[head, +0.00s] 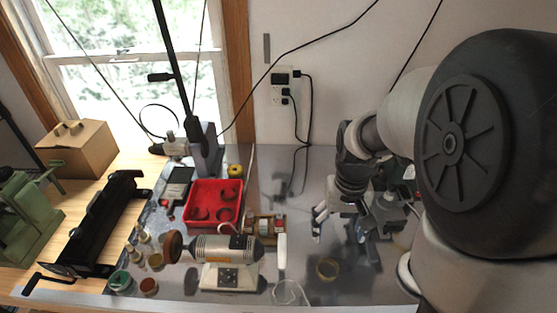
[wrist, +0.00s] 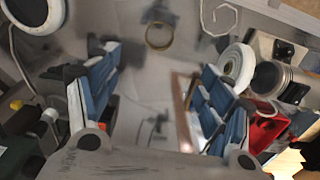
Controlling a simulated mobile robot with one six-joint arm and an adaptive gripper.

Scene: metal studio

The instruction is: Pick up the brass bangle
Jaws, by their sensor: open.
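The brass bangle (head: 327,269) lies flat on the grey metal bench top, near its front edge in the head view. In the wrist view the bangle (wrist: 159,37) shows as a thin gold ring at the top centre, beyond my fingers. My gripper (head: 340,224) is above the bench, behind the bangle in the head view, and apart from it. In the wrist view my gripper (wrist: 158,72) has its two blue-padded fingers wide apart with nothing between them.
A polishing motor (head: 228,247) on a white base stands left of the bangle. A bent white wire (head: 290,292) lies between them. A red tray (head: 238,213) with dark round items sits further back. Small jars (head: 120,281) stand at the front left. Bench around the bangle looks clear.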

